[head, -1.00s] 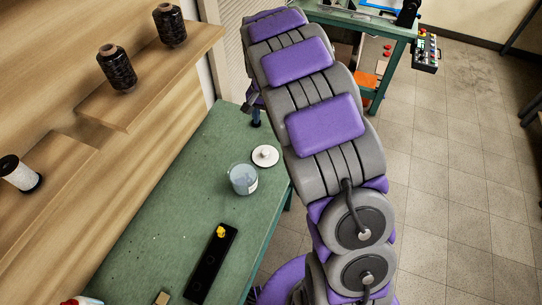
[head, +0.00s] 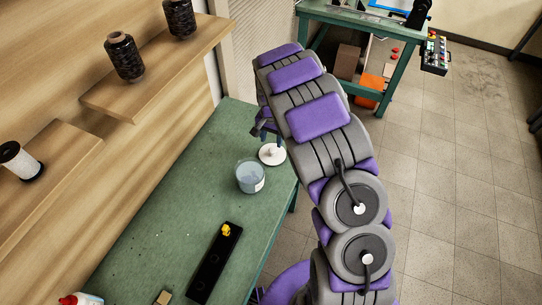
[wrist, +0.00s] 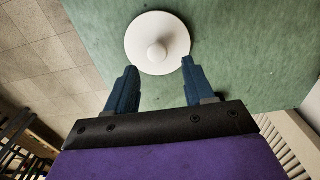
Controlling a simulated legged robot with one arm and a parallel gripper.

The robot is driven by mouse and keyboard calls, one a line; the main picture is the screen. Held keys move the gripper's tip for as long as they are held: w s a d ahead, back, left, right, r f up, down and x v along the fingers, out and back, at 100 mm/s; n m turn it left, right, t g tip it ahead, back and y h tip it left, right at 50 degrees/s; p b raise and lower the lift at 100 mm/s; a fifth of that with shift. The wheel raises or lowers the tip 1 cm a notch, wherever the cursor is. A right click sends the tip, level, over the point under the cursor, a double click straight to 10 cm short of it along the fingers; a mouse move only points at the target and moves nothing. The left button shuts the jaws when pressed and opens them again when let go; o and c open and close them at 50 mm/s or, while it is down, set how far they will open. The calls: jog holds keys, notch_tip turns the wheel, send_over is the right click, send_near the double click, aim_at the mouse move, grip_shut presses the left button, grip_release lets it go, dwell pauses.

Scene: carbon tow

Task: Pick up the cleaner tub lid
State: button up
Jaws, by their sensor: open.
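The cleaner tub lid is a round white disc with a knob in its middle. In the wrist view the lid (wrist: 158,28) lies on the green table, just beyond and between the fingertips. In the head view the lid (head: 271,155) lies near the table's right edge, beside the clear tub (head: 250,177). My gripper (wrist: 155,75) is open and empty, with blue fingers on either side of the line to the knob. In the head view my gripper (head: 264,132) is partly hidden by my arm, close behind the lid.
The green table (head: 165,205) has a black tray (head: 214,265) with a small yellow piece on it, a tan block (head: 163,298) and a white bottle with a red cap (head: 80,299). Wooden shelves with spools (head: 124,57) stand left. Another green bench (head: 390,45) is beyond.

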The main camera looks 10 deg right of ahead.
aim_at(272, 150)
jog(key=shift+s+d+f, duration=0.1)
jog(key=shift+d+f, duration=0.05)
jog(key=shift+f, duration=0.35)
jog(key=shift+d+f, duration=0.15)
jog(key=shift+f, duration=0.35)
notch_tip(272, 150, down, 4)
jog(key=shift+r+b, duration=0.25)
jog(key=shift+b, duration=0.6)
jog(key=shift+a+f, duration=0.2)
jog(key=shift+f, duration=0.15)
jog(key=shift+a, duration=0.1)
jog(key=shift+c, duration=0.3)
grip_shut()
